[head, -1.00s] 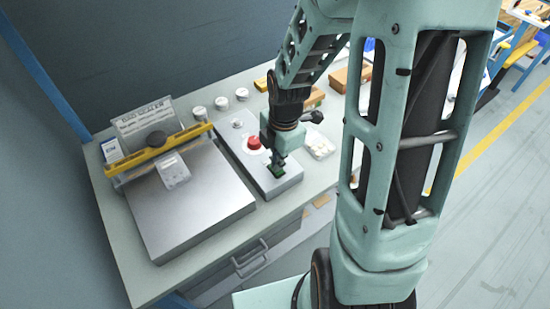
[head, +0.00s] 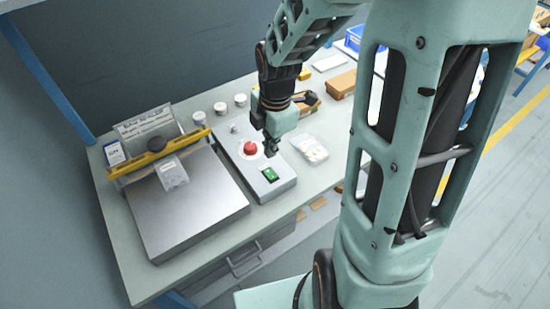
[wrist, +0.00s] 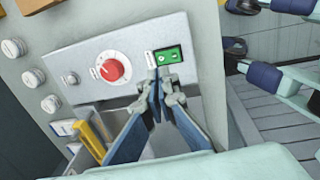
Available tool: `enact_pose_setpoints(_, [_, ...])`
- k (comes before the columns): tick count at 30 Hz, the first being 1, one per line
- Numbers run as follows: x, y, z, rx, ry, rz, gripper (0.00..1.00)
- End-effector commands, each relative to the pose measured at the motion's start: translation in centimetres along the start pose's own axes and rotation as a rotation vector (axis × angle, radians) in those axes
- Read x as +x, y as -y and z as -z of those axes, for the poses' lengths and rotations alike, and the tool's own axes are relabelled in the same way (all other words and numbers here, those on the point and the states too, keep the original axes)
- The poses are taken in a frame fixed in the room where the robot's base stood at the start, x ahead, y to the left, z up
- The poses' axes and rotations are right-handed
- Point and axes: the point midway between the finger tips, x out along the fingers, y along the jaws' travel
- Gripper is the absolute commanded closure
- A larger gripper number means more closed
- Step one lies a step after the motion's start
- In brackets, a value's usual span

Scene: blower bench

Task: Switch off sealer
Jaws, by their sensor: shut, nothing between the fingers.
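The bag sealer's grey control box (head: 262,196) lies on the bench and carries a red knob (head: 250,148) on a white dial and a green rocker switch (head: 270,174). In the wrist view the green switch (wrist: 168,56) sits in a dark frame, to the right of the red knob (wrist: 112,70). I cannot tell which side of the switch is pressed. My gripper (head: 271,151) is shut and empty, above the box and just behind the switch in the head view. In the wrist view its fingertips (wrist: 159,84) appear just below the switch, apparently apart from it.
The sealer's steel plate (head: 185,210) with a yellow bar (head: 190,138) is left of the box. Several white jars (head: 220,107) stand behind.

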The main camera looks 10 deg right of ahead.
Motion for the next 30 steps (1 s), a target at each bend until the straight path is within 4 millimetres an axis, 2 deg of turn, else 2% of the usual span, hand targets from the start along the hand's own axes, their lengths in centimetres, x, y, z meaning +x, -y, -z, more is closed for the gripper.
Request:
enact_pose_setpoints(1, [-1.3,-0.4,0.0,0.0,0.002,-0.005,1.0])
enact_pose_setpoints(3, [-2.6,-0.7,0.0,0.0,0.002,-0.004,1.0])
enact_pose_setpoints(10, [-5.4,-1.3,0.0,-0.001,0.0,-0.001,1.0])
enact_pose_setpoints(15, [-6.0,-1.3,0.1,-0.001,-0.001,0.001,1.0])
enact_pose_setpoints(30, [-5.7,-1.1,0.1,0.002,-0.002,0.005,1.0])
